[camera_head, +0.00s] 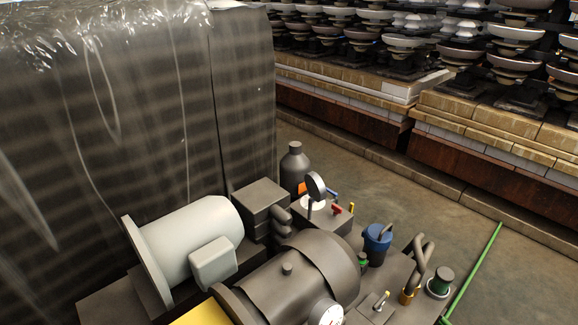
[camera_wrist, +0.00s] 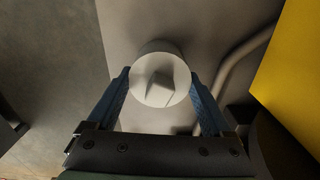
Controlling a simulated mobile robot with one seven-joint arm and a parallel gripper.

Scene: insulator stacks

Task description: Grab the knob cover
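The knob cover (camera_wrist: 160,82) is a pale round cap with a raised grip bar across its face. In the wrist view it sits on a grey surface (camera_wrist: 205,30). My gripper (camera_wrist: 160,76) has two blue fingers, spread open on either side of the cover. The fingertips are close to its left and right edges; I cannot tell whether they touch. My gripper is not in the head view, and I cannot make out the knob cover there.
In the wrist view, a curved pipe (camera_wrist: 232,62) and a yellow panel (camera_wrist: 292,85) are to the right. The head view shows machinery with a grey motor (camera_head: 190,245), a blue cup-shaped part (camera_head: 377,243), a wrapped stack (camera_head: 140,110) and insulator stacks behind.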

